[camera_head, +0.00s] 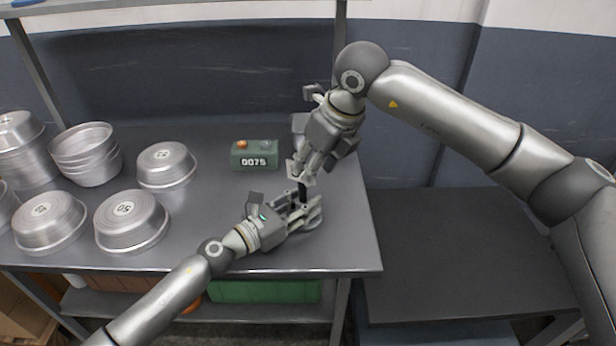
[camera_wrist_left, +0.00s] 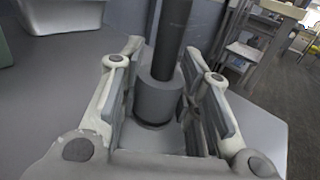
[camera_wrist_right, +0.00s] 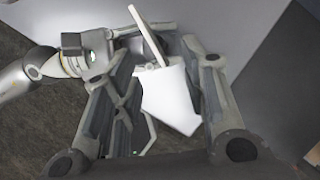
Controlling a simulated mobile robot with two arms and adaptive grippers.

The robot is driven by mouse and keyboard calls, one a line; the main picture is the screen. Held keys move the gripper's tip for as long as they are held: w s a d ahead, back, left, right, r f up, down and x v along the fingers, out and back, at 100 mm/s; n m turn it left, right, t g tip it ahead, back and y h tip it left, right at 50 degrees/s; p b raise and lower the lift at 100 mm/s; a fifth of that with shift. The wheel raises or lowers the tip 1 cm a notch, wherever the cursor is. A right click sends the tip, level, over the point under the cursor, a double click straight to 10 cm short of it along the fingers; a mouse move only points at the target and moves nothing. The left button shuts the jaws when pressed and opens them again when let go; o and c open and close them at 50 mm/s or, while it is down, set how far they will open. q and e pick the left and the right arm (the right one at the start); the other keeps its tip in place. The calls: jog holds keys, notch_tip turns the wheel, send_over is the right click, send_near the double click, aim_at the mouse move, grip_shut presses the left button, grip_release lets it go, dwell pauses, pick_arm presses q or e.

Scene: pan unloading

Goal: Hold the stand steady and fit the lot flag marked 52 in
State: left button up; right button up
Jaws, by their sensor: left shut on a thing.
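The stand shows as a dark post with a grey collar (camera_wrist_left: 158,98) between the fingers of my left gripper in the left wrist view. My left gripper (camera_head: 303,208) is shut on it near the front right of the table; part of its round base (camera_head: 313,222) shows beneath. My right gripper (camera_head: 301,168) is just above, pointing down. In the right wrist view a pale flat plate, the lot flag (camera_wrist_right: 170,98), fills the space between its fingers, which appear shut on it. No number is readable on it. Whether the flag touches the post is hidden.
Several metal pans (camera_head: 131,222) stand upside down and in stacks on the left of the grey table (camera_head: 225,205). A green box marked 0075 (camera_head: 255,155) stands behind the grippers. A lower dark surface (camera_head: 450,245) lies to the right.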

jog(key=shift+v, duration=1.5)
pick_arm(q)
jog(key=o, duration=1.2)
jog(key=shift+a, duration=0.1)
